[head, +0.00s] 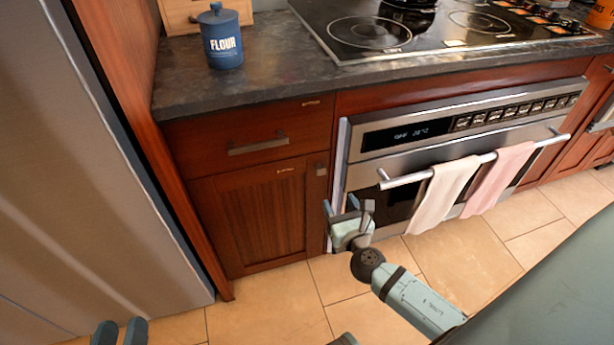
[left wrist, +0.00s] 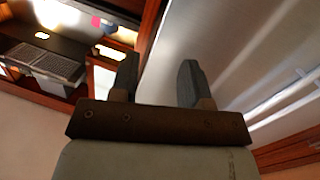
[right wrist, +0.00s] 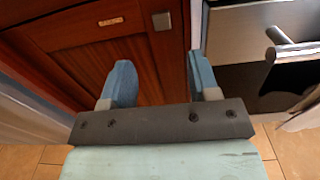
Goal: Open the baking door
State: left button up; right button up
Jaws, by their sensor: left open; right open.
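The baking door is the front of the steel oven (head: 365,178) under the cooktop, and it looks shut. Its bar handle (head: 470,161) runs across the top, with a white towel (head: 443,192) and a pink towel (head: 497,178) over it. My right gripper (head: 347,208) is open and empty, in front of the oven's left edge and below the handle's left end. In the right wrist view the handle end (right wrist: 290,48) lies right of the open fingers (right wrist: 160,82). My left gripper (head: 119,332) is open at the bottom left, far from the oven; its fingers also show in the left wrist view (left wrist: 157,80).
A wooden cabinet with a drawer (head: 240,135) stands left of the oven. A steel fridge (head: 90,150) is at the far left. A blue flour jar (head: 221,40) stands on the dark counter (head: 275,65). The tiled floor (head: 450,250) before the oven is clear apart from my arm.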

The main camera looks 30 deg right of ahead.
aim_at(322, 169)
jog(key=x, duration=1.2)
jog(key=shift+w+d+r+b, duration=0.1)
jog(key=shift+w+b, duration=0.25)
jog(key=shift+b, duration=0.05)
pick_arm(q)
jog(key=shift+d+r+t+h, duration=0.15)
jog(key=shift+r, duration=0.35)
jog(key=shift+d+r+t+h, duration=0.15)
jog(key=shift+r, duration=0.3)
pick_arm(e)
jog(key=shift+w+d, duration=0.1)
jog(key=shift+w, duration=0.4)
grip_shut()
pick_arm(q)
jog(key=shift+f, duration=0.1)
pick_arm(e)
jog(key=shift+s, duration=0.15)
